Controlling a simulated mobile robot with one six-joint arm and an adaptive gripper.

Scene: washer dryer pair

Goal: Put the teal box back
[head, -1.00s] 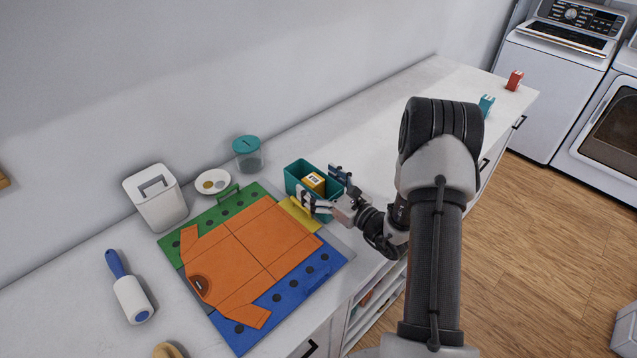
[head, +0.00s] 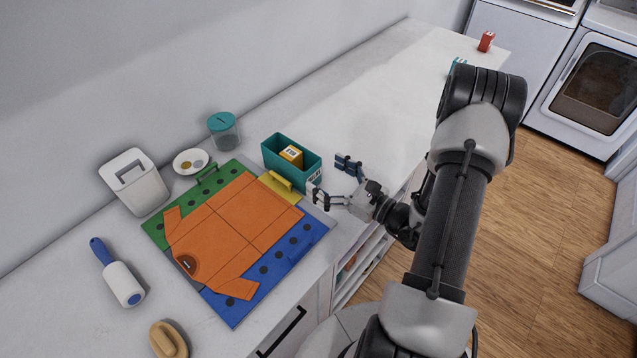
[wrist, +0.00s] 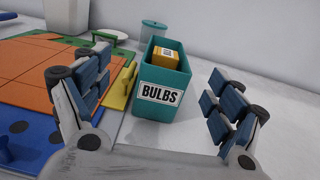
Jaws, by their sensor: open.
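A teal open-topped box (head: 308,170) labelled BULBS stands upright on the counter beside the folding board. It holds a small yellow box (head: 291,155). In the wrist view the teal box (wrist: 160,106) stands ahead between my two fingers, its label facing me. My gripper (head: 331,181) is open and empty, just in front of the labelled end; one fingertip overlaps the box's near corner in the head view, and I cannot tell if it touches. A smaller teal box (head: 458,65) stands far along the counter, mostly hidden by my arm.
The folding board (head: 297,240) with an orange shirt (head: 235,225) lies left of the box. A lidded jar (head: 223,132), a plate (head: 190,161), a white bin (head: 135,183), a lint roller (head: 122,282) and a brush (head: 168,338) stand around it. A red box (head: 486,42) is far back. The counter beyond is clear.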

